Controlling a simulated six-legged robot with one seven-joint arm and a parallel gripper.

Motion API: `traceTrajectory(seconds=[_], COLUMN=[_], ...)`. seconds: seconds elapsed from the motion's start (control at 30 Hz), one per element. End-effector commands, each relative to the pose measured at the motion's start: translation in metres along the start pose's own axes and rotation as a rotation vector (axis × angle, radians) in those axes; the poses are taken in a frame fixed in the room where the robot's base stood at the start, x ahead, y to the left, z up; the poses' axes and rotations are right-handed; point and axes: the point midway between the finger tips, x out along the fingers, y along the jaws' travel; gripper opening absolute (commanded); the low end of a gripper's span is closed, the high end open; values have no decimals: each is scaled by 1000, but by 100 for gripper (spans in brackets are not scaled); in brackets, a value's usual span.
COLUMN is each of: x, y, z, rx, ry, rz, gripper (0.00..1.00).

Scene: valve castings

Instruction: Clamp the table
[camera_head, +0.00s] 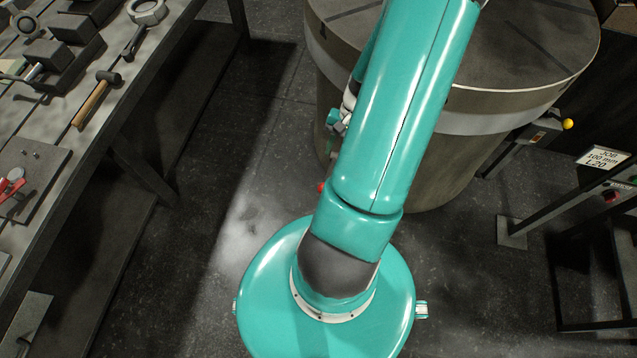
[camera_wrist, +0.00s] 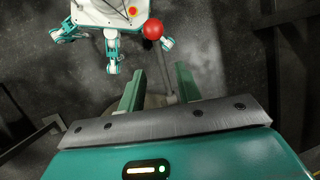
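The round table (camera_head: 535,45) is a large drum with a grey top and a pale band, at the top right of the head view. A red ball knob (camera_wrist: 153,29) sits on a thin grey lever rod (camera_wrist: 165,72) in the wrist view. In the head view the red knob (camera_head: 321,187) shows small beside the drum, at the edge of my arm. My gripper (camera_wrist: 159,70) has its two teal fingers apart, and the rod appears between them in the picture. Whether a finger touches the rod cannot be told. My arm hides most of the gripper in the head view.
A workbench (camera_head: 50,125) with a hammer (camera_head: 97,98) and other tools stands at left. A yellow ball knob (camera_head: 568,124) is right of the drum. A stand with a sign (camera_head: 604,157) and a red button (camera_head: 611,196) is at right. Floor lies open between bench and drum.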

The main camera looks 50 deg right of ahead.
Motion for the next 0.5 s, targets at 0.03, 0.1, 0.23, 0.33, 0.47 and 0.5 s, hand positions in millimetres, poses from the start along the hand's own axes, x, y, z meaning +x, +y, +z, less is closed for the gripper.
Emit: traceTrajectory(seconds=[0.03,0.1,0.23,0.33,0.47,0.5], x=[4,12,35,55,82,89], y=[2,3,5,4,4,4], z=[0,0,0,1,2,2], rx=[1,2,1,0,-1,-2], ry=[-2,-4,-6,-7,-7,-6], rz=[0,-1,0,-1,0,1], gripper=[34,34,34,34,34,34])
